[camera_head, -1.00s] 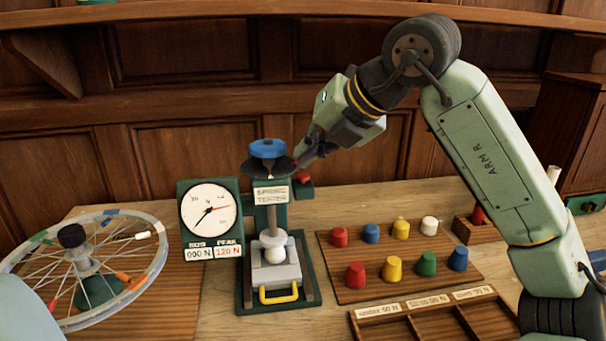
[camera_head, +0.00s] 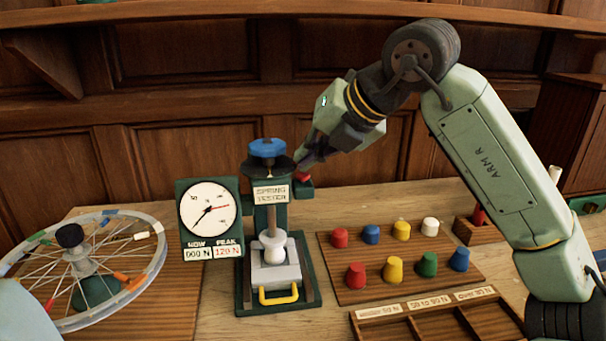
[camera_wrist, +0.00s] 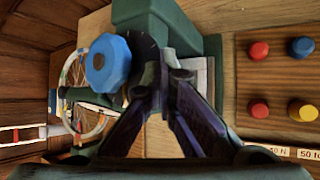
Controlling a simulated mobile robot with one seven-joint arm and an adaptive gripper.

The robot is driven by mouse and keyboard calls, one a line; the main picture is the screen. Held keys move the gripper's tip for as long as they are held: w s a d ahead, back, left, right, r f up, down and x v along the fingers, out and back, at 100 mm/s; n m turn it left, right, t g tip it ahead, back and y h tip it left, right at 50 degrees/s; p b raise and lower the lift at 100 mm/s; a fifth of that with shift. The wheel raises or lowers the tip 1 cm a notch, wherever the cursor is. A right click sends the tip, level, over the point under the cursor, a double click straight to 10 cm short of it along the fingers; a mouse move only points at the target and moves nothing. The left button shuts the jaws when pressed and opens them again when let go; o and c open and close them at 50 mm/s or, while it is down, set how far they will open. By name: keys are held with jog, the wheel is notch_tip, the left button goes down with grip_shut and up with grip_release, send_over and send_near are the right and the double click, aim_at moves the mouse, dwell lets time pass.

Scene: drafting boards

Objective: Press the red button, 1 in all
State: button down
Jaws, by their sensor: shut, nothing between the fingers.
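The red button (camera_head: 304,178) sits on a small dark green bracket at the right side of the spring tester (camera_head: 270,192). My gripper (camera_head: 301,163) is shut and empty, with its fingertips close above the button. Whether the tips touch the button cannot be told. In the wrist view my shut fingertips (camera_wrist: 178,75) point at the green body of the tester (camera_wrist: 155,30). The button does not show there; the fingers seem to hide it.
The tester's blue knob (camera_head: 267,147) and black disc are just left of my gripper. A dial gauge (camera_head: 209,209) reads 000 N now, 120 N peak. Right stand several coloured caps on a wooden board (camera_head: 350,294), with a labelled tray (camera_head: 381,329) in front. A spoked wheel (camera_head: 159,255) lies left.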

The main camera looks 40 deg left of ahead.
aim_at(307, 173)
jog(key=shift+f+b, duration=0.45)
jog(key=shift+f, duration=0.1)
jog(key=shift+r, duration=0.1)
dwell(0.5)
jog(key=shift+r+p, duration=0.7)
jog(key=shift+r, duration=0.15)
notch_tip(307, 173, up, 3)
jog(key=shift+f+p, duration=0.15)
jog(key=shift+p, duration=0.85)
jog(key=shift+r+p, duration=0.35)
jog(key=shift+r, duration=0.85)
jog(key=shift+s+f, duration=0.1)
